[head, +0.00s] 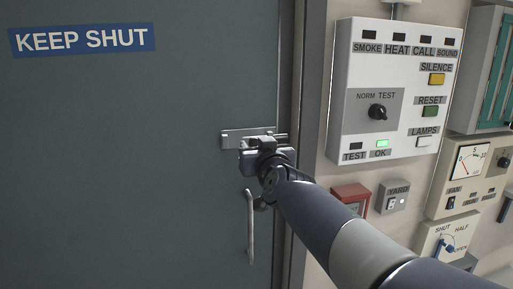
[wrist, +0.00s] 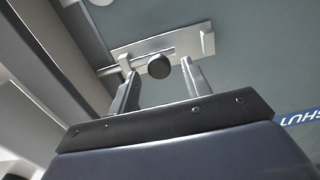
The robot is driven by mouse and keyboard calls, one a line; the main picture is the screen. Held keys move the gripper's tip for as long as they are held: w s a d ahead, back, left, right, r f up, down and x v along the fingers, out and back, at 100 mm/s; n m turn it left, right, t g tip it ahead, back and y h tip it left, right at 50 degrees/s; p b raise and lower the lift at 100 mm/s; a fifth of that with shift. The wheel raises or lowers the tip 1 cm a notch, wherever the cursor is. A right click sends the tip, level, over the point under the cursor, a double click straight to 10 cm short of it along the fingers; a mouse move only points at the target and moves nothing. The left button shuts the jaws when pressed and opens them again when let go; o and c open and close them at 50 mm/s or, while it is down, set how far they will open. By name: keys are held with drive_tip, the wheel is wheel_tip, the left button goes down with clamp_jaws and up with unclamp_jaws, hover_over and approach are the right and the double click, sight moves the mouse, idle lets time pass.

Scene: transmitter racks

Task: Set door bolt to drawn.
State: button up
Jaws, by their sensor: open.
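The door bolt (head: 233,139) is a pale metal plate with a rod on the grey-green door, above the pull handle. In the head view my gripper (head: 264,149) is in front of its right part and hides the knob. In the wrist view the bolt plate (wrist: 205,41) runs across the top, and the round dark knob (wrist: 159,66) shows between my two fingers. My gripper (wrist: 160,76) is open, one finger on each side of the knob, with gaps visible. In the head view the rod's end shows to the right, near the door frame.
The door (head: 120,170) carries a blue KEEP SHUT sign (head: 82,39) and a vertical pull handle (head: 250,228). The door frame (head: 308,110) is just right of the bolt. Beyond it are an alarm panel (head: 347,150), a red box (head: 350,198) and a YARD switch (head: 393,199).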

drive_tip(key=shift+w+a, duration=0.1)
drive_tip(key=shift+w, duration=0.3)
drive_tip(key=shift+c, duration=0.6)
clamp_jaws()
